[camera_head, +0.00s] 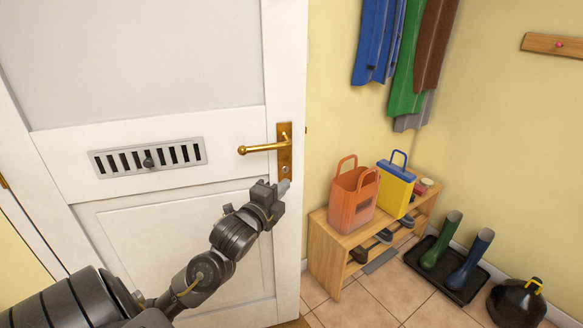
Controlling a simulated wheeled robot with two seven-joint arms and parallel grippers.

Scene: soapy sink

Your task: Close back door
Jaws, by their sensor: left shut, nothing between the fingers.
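The white back door (180,165) fills the left half of the view. It has a brass lever handle (265,148) near its right edge and a hinge at the far left. Yellow wall shows directly beyond its right edge, with no frame visible there, so it looks swung open. My left gripper (284,187) is shut and empty, just below the handle by the door's right edge. I cannot tell whether it touches the door. My right gripper is out of view.
A wooden shoe bench (322,247) right of the door holds an orange bag (353,198) and a yellow-blue bag (395,190). Boots (469,262) stand on a black tray, beside a dark round container (516,303). Coats (408,60) hang above. Tiled floor lies clear in front.

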